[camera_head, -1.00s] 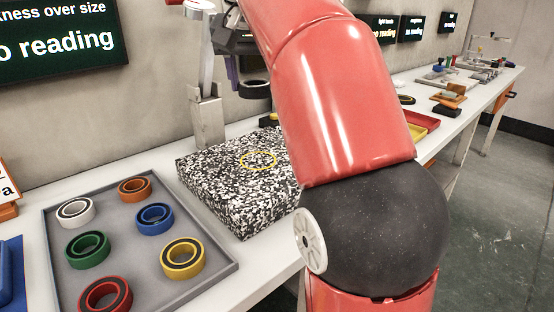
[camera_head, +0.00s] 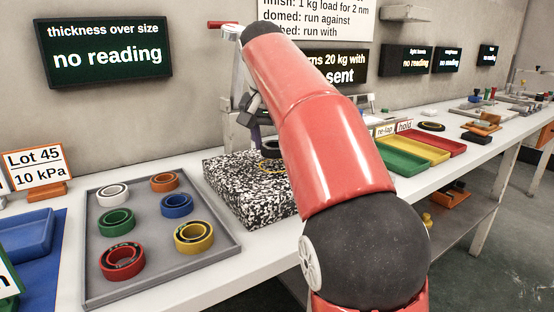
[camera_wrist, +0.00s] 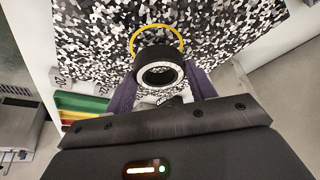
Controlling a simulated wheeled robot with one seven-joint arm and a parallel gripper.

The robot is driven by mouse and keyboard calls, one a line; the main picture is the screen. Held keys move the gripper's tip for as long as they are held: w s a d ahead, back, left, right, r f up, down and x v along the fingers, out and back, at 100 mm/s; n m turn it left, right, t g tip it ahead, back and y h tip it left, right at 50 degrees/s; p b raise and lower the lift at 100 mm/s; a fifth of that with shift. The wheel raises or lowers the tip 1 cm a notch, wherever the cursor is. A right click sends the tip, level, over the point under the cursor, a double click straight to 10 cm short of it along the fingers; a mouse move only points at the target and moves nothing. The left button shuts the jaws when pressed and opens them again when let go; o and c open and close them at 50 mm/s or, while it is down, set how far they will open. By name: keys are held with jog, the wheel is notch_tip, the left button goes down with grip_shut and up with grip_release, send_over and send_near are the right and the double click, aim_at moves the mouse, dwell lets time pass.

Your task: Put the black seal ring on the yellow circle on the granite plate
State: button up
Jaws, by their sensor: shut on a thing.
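The black seal ring (camera_head: 271,149) is in my gripper (camera_head: 258,142), just above the black-and-white speckled granite plate (camera_head: 240,192). In the wrist view the ring (camera_wrist: 160,54) sits between the purple fingers of my gripper (camera_wrist: 161,88), its pale inner rim facing the camera. The yellow circle (camera_wrist: 177,36) on the granite plate (camera_wrist: 85,40) shows behind the ring and is partly covered by it. In the head view the yellow circle (camera_head: 264,167) is partly hidden below the ring and behind my arm. Whether the ring touches the plate is unclear.
A grey tray (camera_head: 163,275) with several coloured rings lies left of the plate. Green (camera_head: 400,160), yellow (camera_head: 424,149) and red (camera_head: 447,143) trays stand to the right. A blue tray (camera_head: 25,232) is at far left. A wall is behind the bench.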

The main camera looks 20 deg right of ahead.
aim_at(276, 164)
jog(key=shift+f+b, duration=0.75)
jog(key=shift+f, duration=0.5)
jog(key=shift+f, duration=0.1)
jog(key=shift+f, duration=0.15)
jog(key=o, duration=1)
jog(key=p+v, duration=0.4)
jog(key=v, duration=0.8)
jog(key=shift+r, duration=0.25)
